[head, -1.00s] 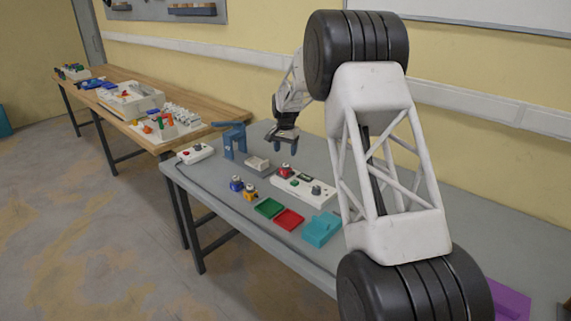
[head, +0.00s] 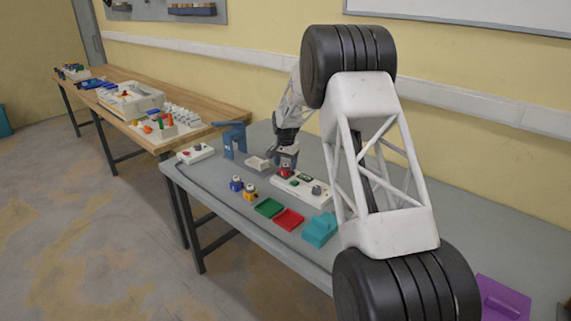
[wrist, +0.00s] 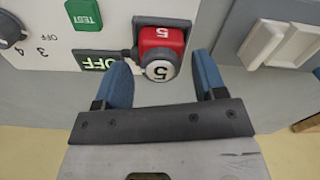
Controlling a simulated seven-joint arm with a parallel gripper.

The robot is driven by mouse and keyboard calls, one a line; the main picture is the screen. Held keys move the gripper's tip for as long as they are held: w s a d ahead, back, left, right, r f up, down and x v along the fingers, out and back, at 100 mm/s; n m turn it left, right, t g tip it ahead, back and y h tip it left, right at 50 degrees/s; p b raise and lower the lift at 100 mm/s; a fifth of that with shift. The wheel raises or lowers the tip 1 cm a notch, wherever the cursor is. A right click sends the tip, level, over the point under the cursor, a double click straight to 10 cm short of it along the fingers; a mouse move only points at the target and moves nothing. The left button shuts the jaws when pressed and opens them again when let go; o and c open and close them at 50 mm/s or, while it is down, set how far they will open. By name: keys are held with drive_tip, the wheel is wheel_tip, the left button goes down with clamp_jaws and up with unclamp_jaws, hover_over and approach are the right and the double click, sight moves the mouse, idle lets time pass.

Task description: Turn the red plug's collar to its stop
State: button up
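The red plug (wrist: 160,42) sits in a dark-framed socket at the end of the white socket box (wrist: 70,18). In the head view the plug (head: 285,174) is partly covered by my gripper (head: 286,158). In the wrist view my gripper (wrist: 162,66) is open, its two blue fingers apart on either side of the plug's near end. A gap shows at the right finger; the left finger is very close, and I cannot tell if it touches.
Blue (head: 236,184) and yellow plugs (head: 250,192), green (head: 268,208) and red trays (head: 289,220), a grey-white block (head: 257,163) and a blue stand (head: 234,142) are nearby.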

drive_tip(key=c, duration=0.9)
drive_tip(key=shift+n, duration=0.4)
drive_tip(key=n, duration=0.3)
drive_tip(key=shift+n, duration=1.9)
drive_tip(key=o, duration=1)
drive_tip(key=shift+c, duration=0.2)
drive_tip(key=shift+r, duration=0.1)
